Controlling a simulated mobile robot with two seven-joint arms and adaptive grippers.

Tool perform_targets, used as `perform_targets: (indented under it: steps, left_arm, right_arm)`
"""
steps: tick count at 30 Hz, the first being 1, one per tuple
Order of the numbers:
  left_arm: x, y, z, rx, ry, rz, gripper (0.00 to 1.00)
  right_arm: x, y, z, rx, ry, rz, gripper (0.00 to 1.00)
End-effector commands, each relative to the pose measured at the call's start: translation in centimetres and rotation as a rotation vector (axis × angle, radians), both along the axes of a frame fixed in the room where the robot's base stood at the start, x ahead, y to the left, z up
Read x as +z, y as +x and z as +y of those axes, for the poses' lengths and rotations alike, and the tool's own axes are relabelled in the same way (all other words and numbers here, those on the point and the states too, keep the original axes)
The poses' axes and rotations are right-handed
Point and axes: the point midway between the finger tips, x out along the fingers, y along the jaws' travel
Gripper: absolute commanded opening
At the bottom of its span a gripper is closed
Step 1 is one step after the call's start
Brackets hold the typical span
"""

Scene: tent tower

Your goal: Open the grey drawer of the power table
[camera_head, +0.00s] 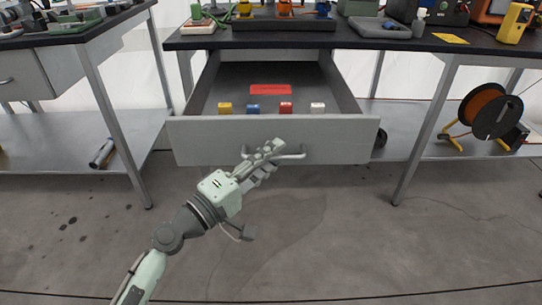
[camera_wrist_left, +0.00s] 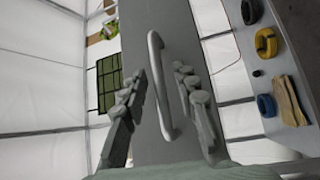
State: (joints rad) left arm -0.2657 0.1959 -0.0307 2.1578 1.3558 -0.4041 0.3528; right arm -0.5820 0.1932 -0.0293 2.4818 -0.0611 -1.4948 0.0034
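The grey drawer (camera_head: 340,135) under the dark-topped power table (camera_head: 390,42) is pulled well out, and its inside shows. A bar handle (camera_head: 298,155) is on its front. It also shows upright in the left wrist view (camera_wrist_left: 160,85). My left gripper (camera_head: 272,148) is at the handle, in front of the drawer. In the left wrist view the two fingers of my left gripper (camera_wrist_left: 160,82) stand apart on either side of the handle, with gaps visible. My right gripper is in neither view.
In the drawer lie a red flat piece (camera_head: 270,89) and several small coloured blocks (camera_head: 253,108). A second table (camera_head: 62,75) stands at left. A cable reel (camera_head: 490,112) sits on the lower shelf at right. The floor in front is clear.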

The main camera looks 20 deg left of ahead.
Motion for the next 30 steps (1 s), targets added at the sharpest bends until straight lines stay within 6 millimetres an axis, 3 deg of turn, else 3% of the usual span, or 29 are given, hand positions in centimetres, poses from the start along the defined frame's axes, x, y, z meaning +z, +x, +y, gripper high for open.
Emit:
perform_targets:
  steps: [11, 24, 30]
  left_arm:
    - [-0.2, -0.7, 0.4, -0.001, 0.001, 0.002, 0.31]
    - [-1.4, -8.1, 4.6, 0.004, -0.003, 0.006, 0.31]
    - [-1.5, -10.0, 5.7, 0.001, -0.001, 0.001, 0.31]
  right_arm:
    - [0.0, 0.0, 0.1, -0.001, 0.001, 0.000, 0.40]
    - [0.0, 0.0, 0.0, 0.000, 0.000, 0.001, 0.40]
    - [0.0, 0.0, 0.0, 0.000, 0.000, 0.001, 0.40]
